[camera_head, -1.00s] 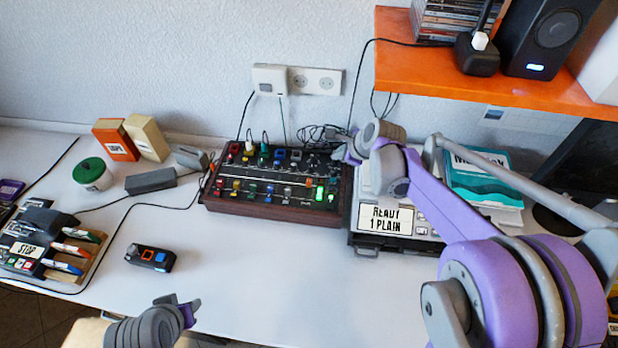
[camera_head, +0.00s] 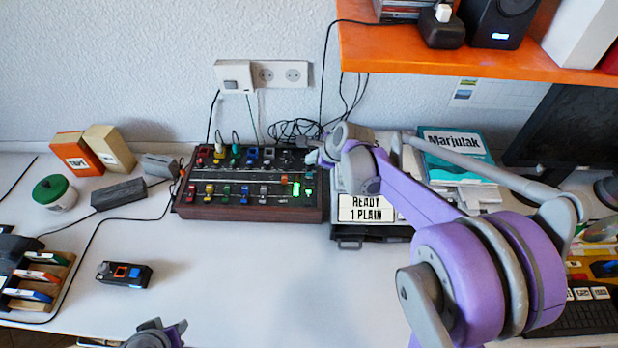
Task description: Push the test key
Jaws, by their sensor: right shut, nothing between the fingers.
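The black control panel (camera_head: 250,211) with a wooden frame stands on the desk against the wall. It carries rows of coloured keys and knobs, and a green key (camera_head: 308,191) near its right end glows. No label reading test is legible, so I cannot tell which key it is. My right gripper (camera_head: 312,157) is shut and empty, above the panel's back right corner; whether it touches anything is unclear. My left gripper (camera_head: 178,331) shows only partly at the bottom edge, away from the panel, and its fingers are too cut off to judge.
A machine with a "READY 1 PLAIN" sign (camera_head: 366,208) stands right of the panel, under my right arm. An orange shelf (camera_head: 430,65) overhangs at the back right. Cables (camera_head: 296,128) lie behind the panel. The desk in front (camera_head: 270,270) is clear.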

